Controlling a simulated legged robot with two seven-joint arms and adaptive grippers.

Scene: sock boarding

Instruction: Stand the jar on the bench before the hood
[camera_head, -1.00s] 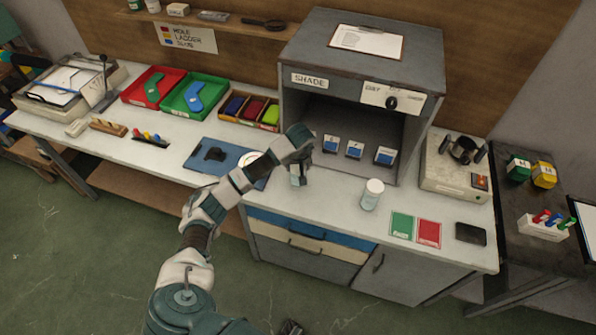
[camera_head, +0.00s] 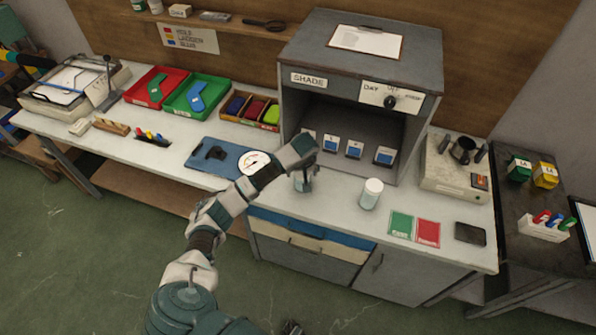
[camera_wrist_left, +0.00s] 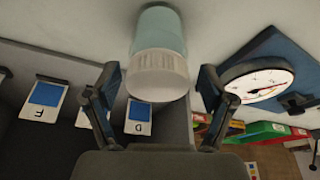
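A jar with a white lid and pale teal body (camera_wrist_left: 160,62) shows in the left wrist view, between and just beyond my left fingers (camera_wrist_left: 158,95). Gaps show on both sides of its lid, so the fingers look open and apart from it. In the head view my left gripper (camera_head: 308,178) is low over the bench (camera_head: 335,212), at the hood's left front corner. It hides most of the jar there. The grey shade hood (camera_head: 430,115) stands open-fronted at the back of the bench. My right gripper is not in view.
A white-capped container (camera_head: 371,194) stands right of my left gripper. A blue board (camera_head: 205,165) with a round dial (camera_head: 254,162) lies to the left. Blue-marked cards (camera_head: 354,150) stand inside the hood. Green (camera_head: 401,225) and red (camera_head: 428,232) cards lie at the right front.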

